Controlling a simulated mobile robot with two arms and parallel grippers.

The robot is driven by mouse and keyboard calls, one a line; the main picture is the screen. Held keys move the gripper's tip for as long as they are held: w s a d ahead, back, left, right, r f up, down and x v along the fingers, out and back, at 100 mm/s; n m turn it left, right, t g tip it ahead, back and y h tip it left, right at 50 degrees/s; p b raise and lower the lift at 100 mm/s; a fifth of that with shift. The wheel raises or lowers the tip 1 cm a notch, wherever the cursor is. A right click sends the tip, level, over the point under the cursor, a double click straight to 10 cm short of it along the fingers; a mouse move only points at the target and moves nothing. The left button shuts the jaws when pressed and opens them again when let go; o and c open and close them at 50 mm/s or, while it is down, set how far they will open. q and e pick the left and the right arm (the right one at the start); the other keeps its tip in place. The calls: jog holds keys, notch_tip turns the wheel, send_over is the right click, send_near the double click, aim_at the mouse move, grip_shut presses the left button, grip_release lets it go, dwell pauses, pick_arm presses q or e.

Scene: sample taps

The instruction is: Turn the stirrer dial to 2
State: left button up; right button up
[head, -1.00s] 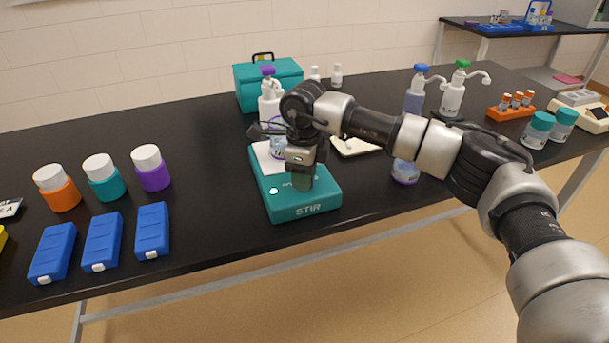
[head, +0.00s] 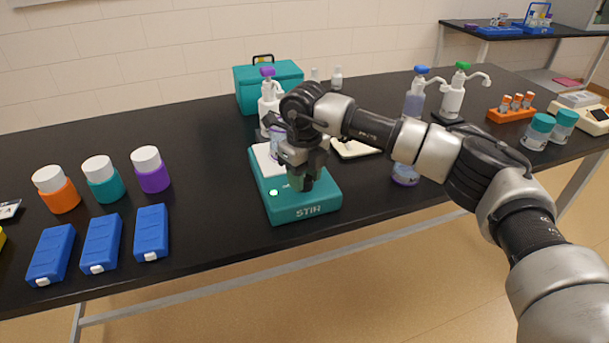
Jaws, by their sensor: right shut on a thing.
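The teal stirrer (head: 305,211) stands on the black table with "STIR" on its front and a lit white spot at its front left. My right gripper (head: 301,183) points down over the stirrer's front panel and is shut on the dial, which its fingers mostly hide. I cannot read the dial's setting. A clear vessel (head: 276,152) on the stirrer's pale top plate is partly hidden behind my gripper. My left gripper is not in view.
Pump bottles (head: 268,104) stand behind the stirrer, and a teal box (head: 254,88) is farther back. Blue cases (head: 101,243) and lidded jars (head: 103,180) are at the left. A bottle (head: 405,173) stands right of the stirrer, below my right arm.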

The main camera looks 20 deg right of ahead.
jog(key=shift+r, duration=0.1)
jog(key=o, duration=0.9)
notch_tip(320, 180, up, 11)
jog(key=shift+f, duration=0.15)
jog(key=shift+f, duration=0.1)
dwell(0.4)
